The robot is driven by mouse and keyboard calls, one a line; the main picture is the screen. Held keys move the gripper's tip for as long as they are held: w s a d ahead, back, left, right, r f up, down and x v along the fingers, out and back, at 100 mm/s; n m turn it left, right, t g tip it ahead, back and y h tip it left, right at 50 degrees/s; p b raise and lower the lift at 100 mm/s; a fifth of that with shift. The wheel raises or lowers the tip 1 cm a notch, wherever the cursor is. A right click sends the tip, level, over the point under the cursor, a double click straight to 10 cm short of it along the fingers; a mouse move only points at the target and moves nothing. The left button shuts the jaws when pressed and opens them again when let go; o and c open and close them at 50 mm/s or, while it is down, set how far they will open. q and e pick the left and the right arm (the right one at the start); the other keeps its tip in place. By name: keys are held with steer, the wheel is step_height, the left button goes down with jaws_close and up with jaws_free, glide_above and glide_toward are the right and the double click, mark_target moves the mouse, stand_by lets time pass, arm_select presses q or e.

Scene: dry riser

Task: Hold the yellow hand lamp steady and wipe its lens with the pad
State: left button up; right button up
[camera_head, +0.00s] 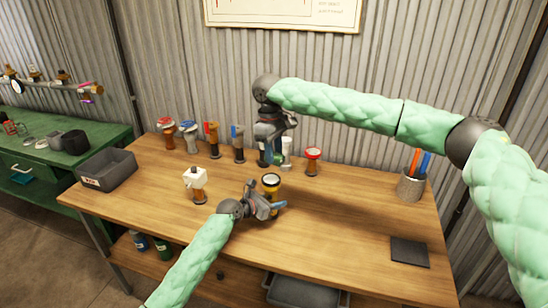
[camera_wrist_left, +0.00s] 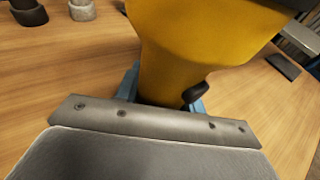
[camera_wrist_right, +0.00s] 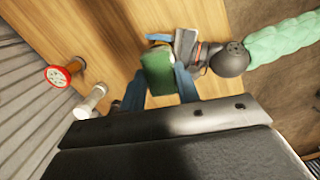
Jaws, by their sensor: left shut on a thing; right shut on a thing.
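The yellow hand lamp (camera_head: 271,181) stands on the wooden table near its middle, its round lens facing up. My left gripper (camera_head: 265,206) is shut around its body from the front; the yellow body (camera_wrist_left: 195,45) fills the top of the left wrist view. My right gripper (camera_head: 274,152) is above and behind the lamp, apart from it, and points down. It is shut on a green block, seemingly the pad (camera_wrist_right: 158,72), between its blue fingers in the right wrist view.
A grey bin (camera_head: 107,170), pen cup (camera_head: 410,184) and dark mat (camera_head: 409,252) are farther out.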

steer(key=shift+r, duration=0.35)
steer(key=shift+d, duration=0.1)
steer(key=d, duration=0.7)
steer(key=shift+d, duration=0.4)
stand_by(0.4)
arm_select(q)
steer(key=o, duration=1.2)
steer(key=shift+o, duration=0.2)
steer(key=shift+a, duration=0.1)
